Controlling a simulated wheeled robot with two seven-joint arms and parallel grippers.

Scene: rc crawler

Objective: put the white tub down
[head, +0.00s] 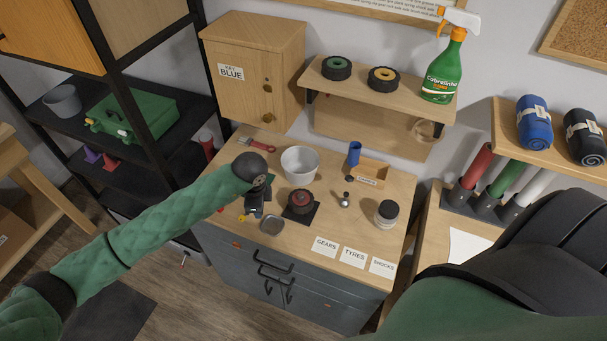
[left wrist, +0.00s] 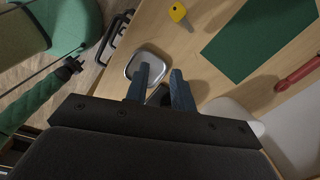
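The white tub (head: 300,163) stands upright on the wooden bench top, near its back. A pale, partly cut-off shape at the lower right of the left wrist view looks like the same tub (left wrist: 300,130). My left gripper (head: 254,208) points down over the left part of the bench, apart from the tub and to its front left. In the left wrist view its two blue-grey fingers (left wrist: 160,80) are spread with a gap, and nothing is clearly held between them. My right gripper is out of view.
A small metal dish (left wrist: 147,66) lies below the left fingers. A yellow key (left wrist: 180,14), a green mat (left wrist: 265,38) and a red-handled brush (head: 257,145) lie around it. A wheel (head: 300,200), a wooden box (head: 372,172) and a jar (head: 387,213) stand to the right.

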